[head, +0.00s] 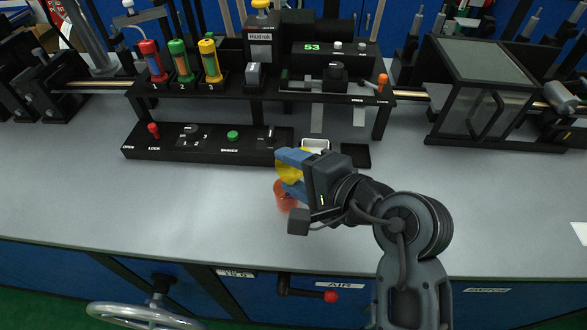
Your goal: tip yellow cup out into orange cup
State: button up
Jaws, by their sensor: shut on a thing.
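My gripper (284,170) has blue fingers and is shut on the yellow cup (289,172). The yellow cup sits between the fingers, and they hide part of it. Its tilt and what is in it I cannot make out. The orange cup (284,197) stands on the grey bench just below the yellow cup in the picture. The gripper body partly covers its right side. Whether the two cups touch, and what the orange cup holds, I cannot tell.
A black control panel (205,153) with knobs and a green button lies behind the cups. A white tray (316,144) and a dark tray (356,155) are just beyond my gripper. A black rack (245,92) stands farther back. The bench left of the cups is clear.

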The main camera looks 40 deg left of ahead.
dwell(0.6)
jog(key=shift+r+p, duration=2)
jog(key=shift+r, duration=0.55)
jog(key=shift+d+f, duration=0.1)
